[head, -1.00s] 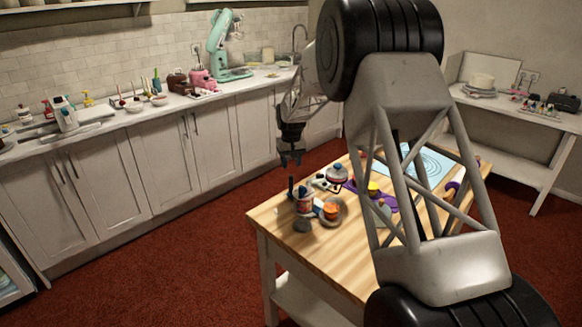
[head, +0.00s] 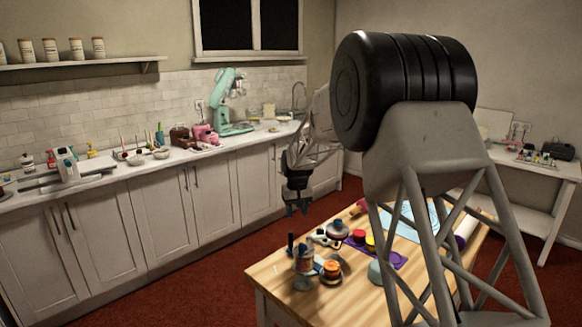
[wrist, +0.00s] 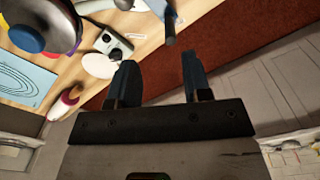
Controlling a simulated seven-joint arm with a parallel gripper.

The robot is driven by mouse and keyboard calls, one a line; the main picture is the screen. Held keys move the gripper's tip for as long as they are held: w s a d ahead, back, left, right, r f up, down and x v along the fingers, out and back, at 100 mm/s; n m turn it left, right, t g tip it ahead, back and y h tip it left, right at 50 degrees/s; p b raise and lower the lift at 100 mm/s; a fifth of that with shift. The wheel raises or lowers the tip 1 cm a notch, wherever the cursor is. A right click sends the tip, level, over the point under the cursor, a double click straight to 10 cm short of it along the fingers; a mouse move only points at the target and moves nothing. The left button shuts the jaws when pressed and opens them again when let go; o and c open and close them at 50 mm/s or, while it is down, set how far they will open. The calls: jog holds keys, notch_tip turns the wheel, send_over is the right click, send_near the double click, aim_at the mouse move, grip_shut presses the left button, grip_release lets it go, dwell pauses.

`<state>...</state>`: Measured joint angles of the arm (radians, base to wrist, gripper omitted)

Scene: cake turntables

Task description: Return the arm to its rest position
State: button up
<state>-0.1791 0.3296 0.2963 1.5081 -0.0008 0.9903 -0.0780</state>
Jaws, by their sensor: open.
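My gripper (head: 297,208) hangs in the head view above the far left edge of the wooden table, pointing down. Its two blue fingers are apart and nothing is between them. In the wrist view my gripper (wrist: 160,80) also shows open and empty, with the table edge and red floor beyond the fingertips. My arm's large links fill the right half of the head view and hide part of the table.
A counter with a mint mixer (head: 226,103) runs along the left wall. Red floor (head: 200,290) lies between.

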jog(key=s+d+r+m, duration=0.1)
jog(key=s+d+r, duration=0.35)
jog(key=s, duration=0.45)
jog(key=s+d+r+t, duration=0.1)
jog(key=s+d+r, duration=0.2)
jog(key=s+r, duration=0.45)
jog(key=s+d+r+m, duration=0.1)
jog(key=s+d+r, duration=0.2)
jog(key=s, duration=0.8)
jog(key=s+d+f, duration=0.1)
jog(key=s+d, duration=0.2)
jog(key=s, duration=1.3)
jog(key=s+d+f+m+t, duration=0.1)
jog(key=s+d+f, duration=0.1)
jog(key=s, duration=1.4)
jog(key=shift+d, duration=0.5)
